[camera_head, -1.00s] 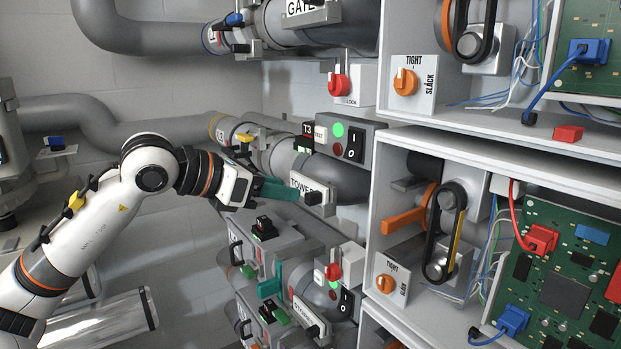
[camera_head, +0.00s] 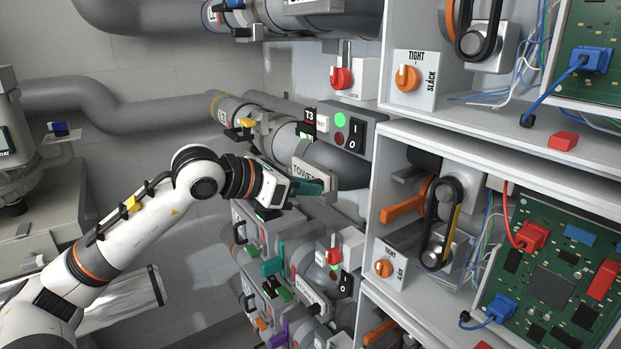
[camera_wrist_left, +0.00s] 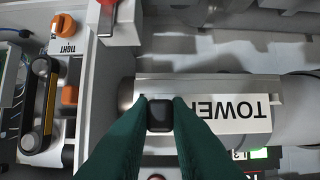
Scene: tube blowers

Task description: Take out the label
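The white label (camera_head: 304,175) reading TOWER sits in a holder on the grey pipe in the middle of the head view. It shows upside down in the left wrist view (camera_wrist_left: 228,113), with a black knob (camera_wrist_left: 160,115) at its left. My left gripper (camera_head: 318,186) has green fingers. In the left wrist view its fingertips (camera_wrist_left: 160,101) lie close against both sides of the knob and appear shut on it. The label appears to be still in its holder. In the head view the fingers hide the knob. My right gripper is in neither view.
A switch box (camera_head: 344,132) with a green light is above the label. A red rotary switch (camera_head: 333,256) is below it. The open cabinet (camera_head: 374,210) with belts and a circuit board stands close on the right. Free room lies left of the pipes.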

